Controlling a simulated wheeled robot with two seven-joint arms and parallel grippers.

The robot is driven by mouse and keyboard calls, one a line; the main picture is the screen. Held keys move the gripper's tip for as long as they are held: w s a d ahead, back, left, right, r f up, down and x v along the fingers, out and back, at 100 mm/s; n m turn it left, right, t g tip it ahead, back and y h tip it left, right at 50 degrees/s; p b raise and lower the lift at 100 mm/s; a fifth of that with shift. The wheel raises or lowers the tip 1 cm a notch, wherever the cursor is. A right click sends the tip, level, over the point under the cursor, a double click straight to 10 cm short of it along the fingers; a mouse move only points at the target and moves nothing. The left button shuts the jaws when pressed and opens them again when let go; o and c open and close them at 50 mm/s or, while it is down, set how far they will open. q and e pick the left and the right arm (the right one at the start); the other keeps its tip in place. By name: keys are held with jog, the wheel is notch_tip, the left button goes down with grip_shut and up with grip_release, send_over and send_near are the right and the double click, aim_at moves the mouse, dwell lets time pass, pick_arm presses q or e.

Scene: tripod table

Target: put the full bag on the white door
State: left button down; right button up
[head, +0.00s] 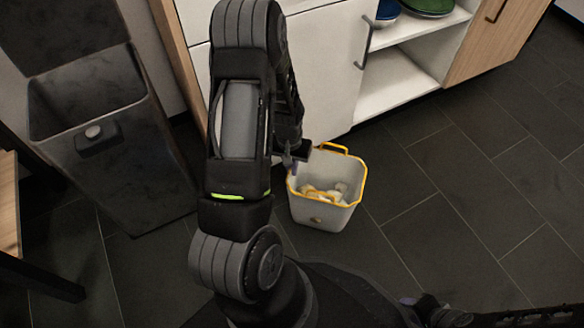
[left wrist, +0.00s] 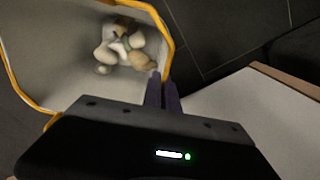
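The full bag (head: 322,212) is a pale grey open container with a yellow rim and handles; several cream-coloured pieces lie inside. It stands upright by the cabinet in the head view; I cannot tell whether it touches the floor. In the left wrist view the bag (left wrist: 50,75) fills the upper left. My left gripper (head: 292,160) is at its rim. In the left wrist view the purple fingers (left wrist: 163,95) are close together on the yellow rim, apparently pinching it. The white door (head: 320,70) is behind the bag, with a grey vertical handle (head: 367,42).
A dark bin (head: 130,160) with an open top stands at the left. Open white shelves (head: 395,80) with a green bowl (head: 428,5) are right of the door, then a wooden door (head: 495,40). A wooden table edge (head: 8,205) is at far left. Tiled floor is clear at right.

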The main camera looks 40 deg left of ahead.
pick_arm(q)
jog(key=shift+f, duration=0.15)
jog(key=c, duration=1.7)
grip_release()
jog(key=shift+s+a+r+p, duration=0.15)
jog(key=shift+r+p, duration=1.25)
jog(key=shift+r, duration=1.7)
jog(key=shift+a+r+p, duration=0.15)
jog(key=shift+r+p, duration=1.25)
jog(key=shift+r, duration=1.65)
